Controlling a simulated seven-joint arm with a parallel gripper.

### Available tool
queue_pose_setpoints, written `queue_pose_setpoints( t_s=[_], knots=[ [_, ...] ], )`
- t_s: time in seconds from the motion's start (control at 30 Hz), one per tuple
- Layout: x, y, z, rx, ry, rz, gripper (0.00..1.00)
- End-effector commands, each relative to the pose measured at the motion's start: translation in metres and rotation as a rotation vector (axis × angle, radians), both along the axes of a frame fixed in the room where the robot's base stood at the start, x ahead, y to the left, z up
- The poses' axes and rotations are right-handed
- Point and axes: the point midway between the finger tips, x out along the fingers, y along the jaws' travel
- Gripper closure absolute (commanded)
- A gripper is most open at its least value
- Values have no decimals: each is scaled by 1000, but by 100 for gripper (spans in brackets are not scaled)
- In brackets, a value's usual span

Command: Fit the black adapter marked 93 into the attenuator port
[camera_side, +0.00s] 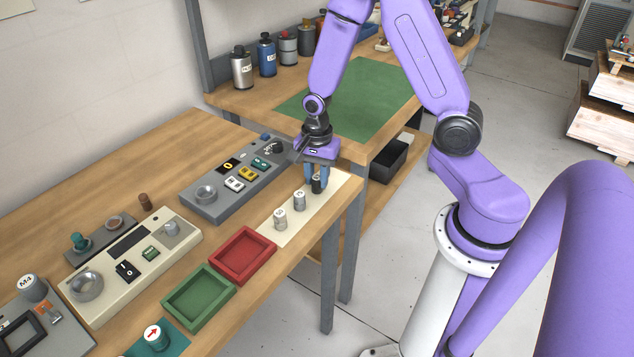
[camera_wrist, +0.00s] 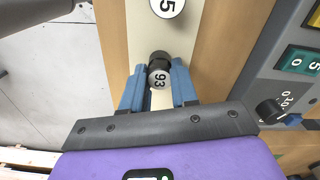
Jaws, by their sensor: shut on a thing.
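The black adapter marked 93 (camera_wrist: 159,76) is between the blue fingers of my gripper (camera_wrist: 157,70), its numbered pale end facing the wrist camera. In the side view the adapter (camera_side: 316,186) shows dark between the fingers of my gripper (camera_side: 317,176). My gripper is shut on it over the far end of the cream strip (camera_side: 262,229); I cannot tell whether the adapter touches the strip. A grey panel (camera_side: 215,211) with a round socket (camera_side: 205,194) stands left of the strip. A cream panel (camera_side: 187,243) has a larger ring (camera_side: 87,286). No attenuator label is readable.
Two pale adapters (camera_side: 280,218) (camera_side: 299,200) stand on the strip near my gripper. A red tray (camera_side: 272,256) and a green tray (camera_side: 231,298) lie nearer the camera. Small knobs and switches stick up from the panels. Wood between the panels is mostly bare.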

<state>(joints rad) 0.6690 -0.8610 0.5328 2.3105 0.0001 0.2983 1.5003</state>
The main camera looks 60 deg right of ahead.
Motion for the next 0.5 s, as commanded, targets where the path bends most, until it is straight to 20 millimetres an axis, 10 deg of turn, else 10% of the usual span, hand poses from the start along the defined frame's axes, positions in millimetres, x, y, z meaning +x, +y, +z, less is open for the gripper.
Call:
queue_pose_setpoints(
  t_s=[0.5],
  knots=[
    [1,1,28,2,-6,1,100]
  ],
)
